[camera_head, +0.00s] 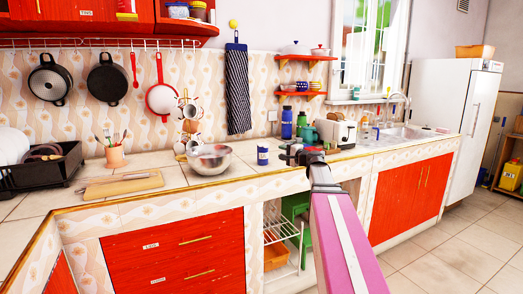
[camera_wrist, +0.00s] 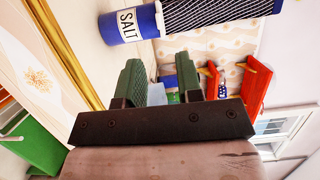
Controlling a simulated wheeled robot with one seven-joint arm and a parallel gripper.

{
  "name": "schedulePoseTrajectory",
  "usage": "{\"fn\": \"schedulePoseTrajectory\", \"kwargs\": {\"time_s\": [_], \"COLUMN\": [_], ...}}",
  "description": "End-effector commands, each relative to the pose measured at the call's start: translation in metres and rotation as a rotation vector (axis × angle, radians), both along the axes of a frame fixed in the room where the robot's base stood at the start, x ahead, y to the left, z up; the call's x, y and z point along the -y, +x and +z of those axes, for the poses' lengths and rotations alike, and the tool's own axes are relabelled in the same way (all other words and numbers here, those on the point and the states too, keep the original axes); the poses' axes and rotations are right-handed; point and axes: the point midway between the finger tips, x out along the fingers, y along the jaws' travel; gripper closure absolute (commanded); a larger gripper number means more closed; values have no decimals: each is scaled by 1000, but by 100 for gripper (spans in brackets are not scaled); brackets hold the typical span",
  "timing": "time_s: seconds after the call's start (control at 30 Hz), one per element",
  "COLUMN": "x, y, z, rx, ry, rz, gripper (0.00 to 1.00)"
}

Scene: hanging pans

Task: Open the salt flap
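The salt container is a small blue cylinder with a white label. It stands upright on the counter in the head view (camera_head: 263,157), right of the metal bowl.
A metal bowl (camera_head: 209,159) and a mug tree (camera_head: 188,120) stand left of the salt container. A striped apron (camera_head: 238,88) hangs on the wall. Red shelves (camera_wrist: 253,88) show beyond the fingers.

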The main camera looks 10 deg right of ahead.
Motion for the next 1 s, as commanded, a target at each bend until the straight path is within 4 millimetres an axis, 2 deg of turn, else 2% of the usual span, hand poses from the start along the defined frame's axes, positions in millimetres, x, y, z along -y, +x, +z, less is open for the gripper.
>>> {"fn": "schedulePoseTrajectory", "kwargs": {"time_s": [0.3, 0.5, 0.7, 1.0], "x": [-32, -48, -56, -57], "y": [47, 70, 80, 80], "z": [-1, -1, -1, -1], "rx": [-1, -1, -1, -1], "ry": [-2, -3, -3, -3], "rz": [3, 3, 2, 1], "gripper": [67, 67, 67, 67]}}
